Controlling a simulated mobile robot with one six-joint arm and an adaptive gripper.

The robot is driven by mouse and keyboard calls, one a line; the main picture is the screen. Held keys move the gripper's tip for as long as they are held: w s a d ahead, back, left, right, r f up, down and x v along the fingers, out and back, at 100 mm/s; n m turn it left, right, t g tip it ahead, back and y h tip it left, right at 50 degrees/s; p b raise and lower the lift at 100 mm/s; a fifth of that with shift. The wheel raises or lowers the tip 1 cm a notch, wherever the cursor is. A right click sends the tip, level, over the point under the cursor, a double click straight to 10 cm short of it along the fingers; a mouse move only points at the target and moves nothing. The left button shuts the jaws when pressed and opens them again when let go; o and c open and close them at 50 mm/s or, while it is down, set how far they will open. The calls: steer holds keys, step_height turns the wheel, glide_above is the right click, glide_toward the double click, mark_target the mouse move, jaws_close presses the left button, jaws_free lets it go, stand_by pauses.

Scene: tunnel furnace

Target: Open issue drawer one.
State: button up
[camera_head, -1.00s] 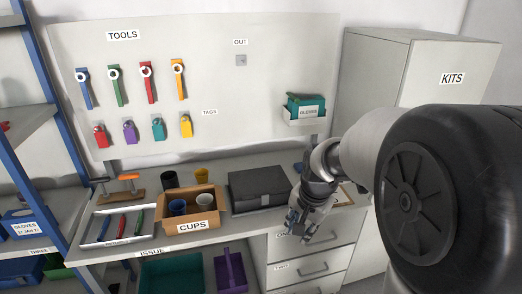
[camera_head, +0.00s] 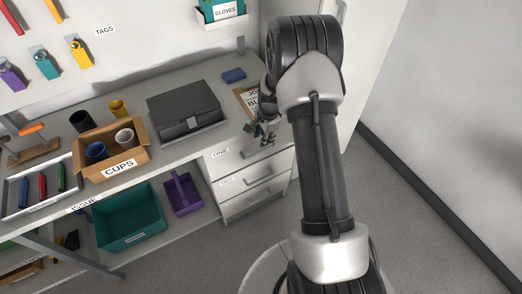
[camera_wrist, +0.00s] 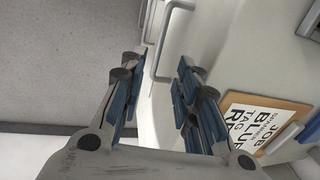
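Issue drawer one (camera_head: 225,162) is the top white drawer under the right end of the bench, labelled ONE, and it looks shut. Its bar handle (camera_head: 259,155) is on its front. My gripper (camera_head: 266,138) is just above and in front of that handle in the head view. In the wrist view my gripper (camera_wrist: 155,88) is open, with blue pads on both fingers and nothing held. A grey bar handle (camera_wrist: 163,42) shows ahead, between the fingertips in the picture. I cannot tell whether the fingers touch it.
On the bench stand a dark grey case (camera_head: 186,108), the CUPS box (camera_head: 112,157) and a job card on a clipboard (camera_wrist: 265,118). A teal bin (camera_head: 130,222) and a purple caddy (camera_head: 183,195) sit underneath. The floor (camera_head: 420,240) at right is clear.

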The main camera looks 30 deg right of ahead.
mark_target(261, 152)
steer(key=f+b, duration=0.1)
steer(key=f, duration=0.2)
steer(key=w+f, duration=0.1)
steer(key=f, duration=0.3)
steer(key=w+f+b, duration=0.1)
steer(key=f, duration=0.2)
steer(key=shift+f+b, duration=0.25)
steer(key=shift+b, duration=0.1)
steer(key=shift+c, duration=0.5)
jaws_close()
